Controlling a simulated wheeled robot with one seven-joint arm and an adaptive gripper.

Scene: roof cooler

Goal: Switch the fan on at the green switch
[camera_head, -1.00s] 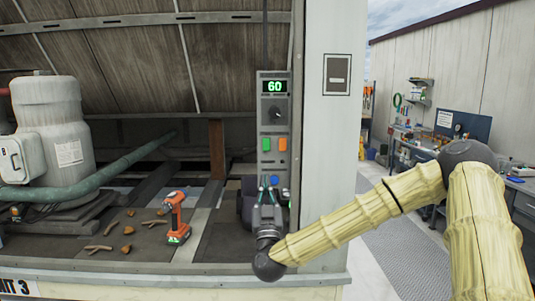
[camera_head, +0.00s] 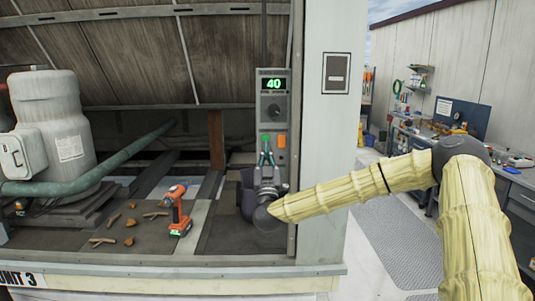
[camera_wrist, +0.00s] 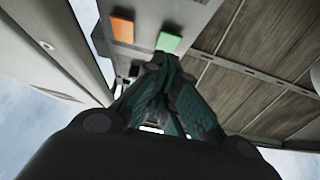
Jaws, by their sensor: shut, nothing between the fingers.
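The grey control panel (camera_head: 282,95) stands upright on the cooler's right post. The green switch (camera_head: 266,138) is on it, beside an orange switch (camera_head: 281,141). My gripper (camera_head: 266,157) is shut and empty, with its tips just below the green switch and partly over it. In the wrist view, the green switch (camera_wrist: 168,42) shows right beyond the fingertips (camera_wrist: 157,60), with the orange switch (camera_wrist: 122,27) to its left. I cannot tell whether the tips touch the green switch. The panel's lower part is hidden behind my gripper.
A green display (camera_head: 273,84) reads 40 above a dark round knob (camera_head: 274,110). An orange drill (camera_head: 176,212) stands on the cooler floor, with several brown scraps left of it. A white post (camera_head: 328,150) rises right of the panel.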

